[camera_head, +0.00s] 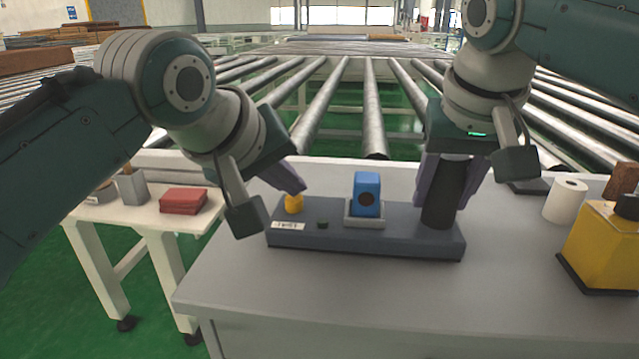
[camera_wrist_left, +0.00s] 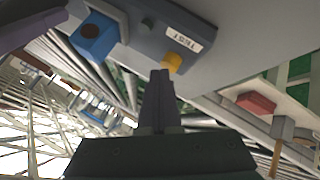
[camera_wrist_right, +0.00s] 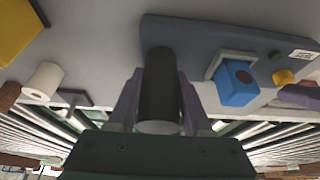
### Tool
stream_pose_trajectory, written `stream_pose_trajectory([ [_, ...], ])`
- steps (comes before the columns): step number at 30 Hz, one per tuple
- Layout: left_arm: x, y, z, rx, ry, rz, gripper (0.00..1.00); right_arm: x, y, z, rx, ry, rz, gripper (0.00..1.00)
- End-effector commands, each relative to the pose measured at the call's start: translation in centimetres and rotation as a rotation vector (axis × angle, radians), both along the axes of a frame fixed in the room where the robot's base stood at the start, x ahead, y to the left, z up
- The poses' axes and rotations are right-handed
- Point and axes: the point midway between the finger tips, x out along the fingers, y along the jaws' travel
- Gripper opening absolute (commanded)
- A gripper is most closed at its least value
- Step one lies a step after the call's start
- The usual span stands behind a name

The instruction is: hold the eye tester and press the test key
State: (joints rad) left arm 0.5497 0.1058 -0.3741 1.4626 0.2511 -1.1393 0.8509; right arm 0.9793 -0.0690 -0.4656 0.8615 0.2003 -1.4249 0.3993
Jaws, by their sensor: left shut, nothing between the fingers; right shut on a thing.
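The eye tester is a long dark grey base (camera_head: 380,243) on the grey table, with a blue block (camera_head: 366,193), a black upright cylinder (camera_head: 438,205), a small dark knob (camera_head: 322,225) and a yellow test key (camera_head: 293,204) beside a white label. The label reads TEST in the left wrist view (camera_wrist_left: 188,39). My right gripper (camera_head: 447,188) is shut around the black cylinder, which also shows between its fingers in the right wrist view (camera_wrist_right: 160,85). My left gripper (camera_head: 295,189) is shut and empty, its tips at the yellow key; I cannot tell whether they touch it.
A yellow container (camera_head: 600,250) and a white roll (camera_head: 565,200) stand at the table's right. A white side table (camera_head: 150,215) with a red stack (camera_head: 183,200) is at the left. A roller conveyor (camera_head: 370,110) runs behind. The table front is clear.

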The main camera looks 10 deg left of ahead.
Motion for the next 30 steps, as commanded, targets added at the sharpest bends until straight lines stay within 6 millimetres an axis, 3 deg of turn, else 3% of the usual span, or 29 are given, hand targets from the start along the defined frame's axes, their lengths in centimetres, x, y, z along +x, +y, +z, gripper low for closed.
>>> stream_pose_trajectory([
  [30,-0.07,-0.01,-0.87,0.001,0.003,0.000,0.00,0.14,0.14,0.26,0.005,-0.007,0.000,0.00],
])
